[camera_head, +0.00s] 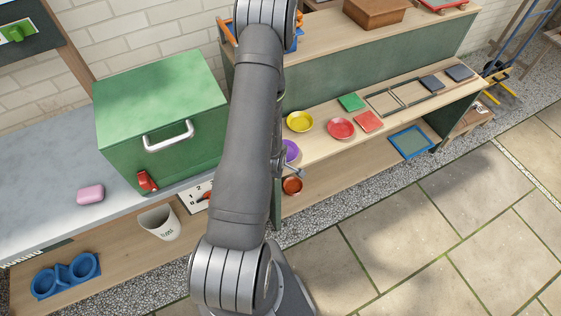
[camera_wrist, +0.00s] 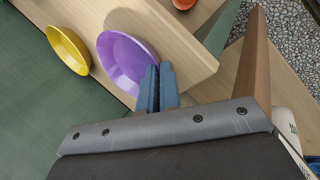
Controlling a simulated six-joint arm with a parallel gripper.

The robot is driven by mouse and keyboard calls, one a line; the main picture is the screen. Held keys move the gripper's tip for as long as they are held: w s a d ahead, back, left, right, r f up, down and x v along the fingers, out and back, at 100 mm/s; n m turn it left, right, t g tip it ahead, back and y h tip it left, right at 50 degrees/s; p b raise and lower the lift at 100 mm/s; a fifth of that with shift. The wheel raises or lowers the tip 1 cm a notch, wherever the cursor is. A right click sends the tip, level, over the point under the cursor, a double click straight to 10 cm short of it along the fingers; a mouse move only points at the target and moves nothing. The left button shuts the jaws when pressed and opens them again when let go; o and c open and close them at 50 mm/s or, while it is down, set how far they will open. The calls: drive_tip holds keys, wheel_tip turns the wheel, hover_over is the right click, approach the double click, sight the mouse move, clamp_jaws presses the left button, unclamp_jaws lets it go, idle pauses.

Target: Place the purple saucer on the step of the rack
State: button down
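The purple saucer (camera_wrist: 127,62) is at the step of the rack (camera_wrist: 180,45), beside the yellow saucer and near the board's end. I cannot tell whether its base touches the wood. My gripper (camera_wrist: 160,75) has its two blue-grey fingers close together at the saucer's rim, with the rim seemingly pinched between them. In the head view my arm hides most of the purple saucer (camera_head: 291,150); only its right part shows. My gripper (camera_head: 290,167) is just below it there, largely hidden by the arm.
The yellow saucer (camera_head: 299,121) and red saucer (camera_head: 341,129) stand farther along the step. A terracotta saucer (camera_head: 292,185) is on the lower board. Green (camera_head: 351,102) and red tiles (camera_head: 368,121) lie beyond. A green box (camera_head: 155,120) stands left of my arm.

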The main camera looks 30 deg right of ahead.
drive_tip(key=c, duration=1.9)
unclamp_jaws()
drive_tip(key=shift+f, duration=0.1)
drive_tip(key=v, duration=1.2)
drive_tip(key=shift+d, duration=0.1)
drive_tip(key=x, duration=1.2)
